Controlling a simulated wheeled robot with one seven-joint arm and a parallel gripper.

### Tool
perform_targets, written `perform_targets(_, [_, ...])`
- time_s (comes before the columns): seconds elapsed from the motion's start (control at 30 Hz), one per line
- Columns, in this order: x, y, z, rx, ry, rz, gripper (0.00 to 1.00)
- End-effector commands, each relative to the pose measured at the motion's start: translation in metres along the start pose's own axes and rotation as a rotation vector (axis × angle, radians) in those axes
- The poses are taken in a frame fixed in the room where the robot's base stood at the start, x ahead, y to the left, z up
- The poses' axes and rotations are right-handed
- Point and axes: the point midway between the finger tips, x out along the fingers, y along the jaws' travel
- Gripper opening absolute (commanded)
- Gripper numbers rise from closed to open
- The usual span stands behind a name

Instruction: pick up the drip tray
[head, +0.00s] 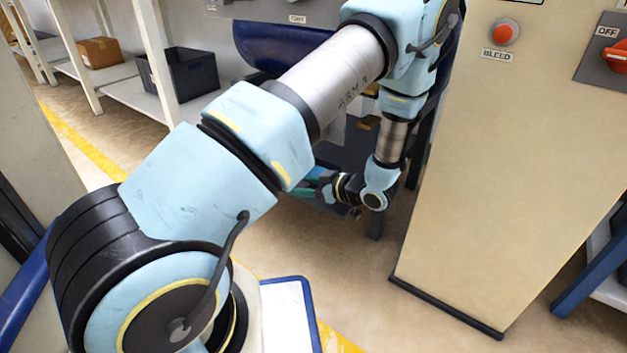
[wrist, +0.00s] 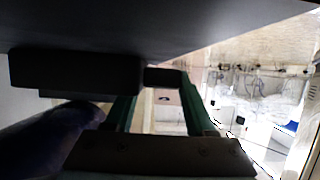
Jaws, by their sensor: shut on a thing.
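In the wrist view my gripper (wrist: 158,98) has its two green fingers on either side of the end of a dark part. This dark part, which I take to be the drip tray (wrist: 75,72), is a blocky shape with a short bar at its right. It lies in deep shadow, so its full outline is unclear. In the head view my gripper (head: 312,190) is low, beside the dark machine legs, and small. The tray cannot be made out there, being hidden by my arm and shadow.
A broad dark surface (wrist: 150,25) hangs close above the gripper. A beige cabinet (head: 490,150) with a red button stands right of the arm. A blue bowl-like part (head: 280,45) is behind the arm. Shelves with a black bin (head: 180,74) stand at left. Floor shows between.

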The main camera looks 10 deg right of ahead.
Motion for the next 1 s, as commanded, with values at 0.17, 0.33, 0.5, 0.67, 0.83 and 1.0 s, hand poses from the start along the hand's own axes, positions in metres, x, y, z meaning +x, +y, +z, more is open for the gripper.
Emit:
perform_targets(0.17, [0.0, 0.0, 0.0, 0.0, 0.0, 0.0, 0.29])
perform_targets(0.33, [0.0, 0.0, 0.0, 0.0, 0.0, 0.0, 0.1])
perform_targets(0.5, [0.0, 0.0, 0.0, 0.0, 0.0, 0.0, 0.0])
perform_targets(0.67, [0.0, 0.0, 0.0, 0.0, 0.0, 0.0, 0.0])
perform_targets(0.83, [-0.002, 0.0, -0.004, 0.0, 0.0, 0.0, 0.0])
perform_targets(1.0, [-0.007, 0.0, -0.018, 0.0, 0.0, 0.0, 0.0])
